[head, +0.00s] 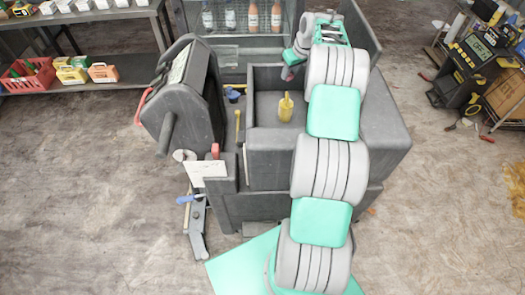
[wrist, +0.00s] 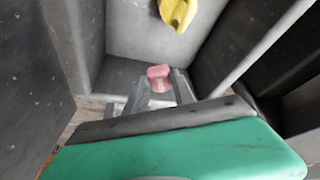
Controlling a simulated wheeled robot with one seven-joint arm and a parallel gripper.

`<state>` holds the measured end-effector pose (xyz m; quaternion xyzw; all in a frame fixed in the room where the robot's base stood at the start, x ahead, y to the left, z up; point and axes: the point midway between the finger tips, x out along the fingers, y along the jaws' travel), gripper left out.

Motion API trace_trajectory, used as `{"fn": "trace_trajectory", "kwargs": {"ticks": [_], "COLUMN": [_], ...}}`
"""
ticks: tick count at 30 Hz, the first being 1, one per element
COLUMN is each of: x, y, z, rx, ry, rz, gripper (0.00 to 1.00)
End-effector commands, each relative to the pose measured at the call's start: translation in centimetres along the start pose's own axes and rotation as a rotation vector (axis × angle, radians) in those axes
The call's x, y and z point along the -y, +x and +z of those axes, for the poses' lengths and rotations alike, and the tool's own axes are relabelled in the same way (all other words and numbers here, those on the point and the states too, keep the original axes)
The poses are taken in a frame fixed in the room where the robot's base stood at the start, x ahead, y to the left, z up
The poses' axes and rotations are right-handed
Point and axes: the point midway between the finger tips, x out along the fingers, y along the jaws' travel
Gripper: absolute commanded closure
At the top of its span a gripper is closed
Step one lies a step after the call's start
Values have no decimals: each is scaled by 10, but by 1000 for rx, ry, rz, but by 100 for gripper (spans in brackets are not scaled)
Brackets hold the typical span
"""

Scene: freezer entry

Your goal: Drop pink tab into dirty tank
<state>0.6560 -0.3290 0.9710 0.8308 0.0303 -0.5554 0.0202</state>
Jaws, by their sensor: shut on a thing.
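The pink tab (wrist: 158,72) is held between the fingertips of my gripper (wrist: 159,90) in the wrist view. In the head view, my gripper (head: 292,64) is at the far side of a grey cart, with the pink tab (head: 289,73) just below it. My gripper is over the back part of the open grey tank (head: 262,78), behind a yellow scoop-like object (head: 285,107) inside it. In the wrist view, grey tank walls (wrist: 147,28) surround the tab's area. No label shows which tank is the dirty one.
A narrow side compartment holds a yellow stick (head: 237,126) and a blue item (head: 232,94). A grey wringer-like unit (head: 185,105) rises on the left. Bottles stand on a shelf (head: 238,62) behind.

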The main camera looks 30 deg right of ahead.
Motion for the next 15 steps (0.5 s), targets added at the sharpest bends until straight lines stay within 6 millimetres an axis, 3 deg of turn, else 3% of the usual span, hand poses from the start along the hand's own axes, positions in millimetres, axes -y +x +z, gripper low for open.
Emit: {"fn": "trace_trajectory", "kwargs": {"ticks": [4,5,15], "x": [1,1,0], "y": [-1,-1,-1], "z": [-1,-1,0], "rx": [-1,0,0], "ry": [-2,-1,0], "rz": [0,0,0], "gripper": [100,69,45]}}
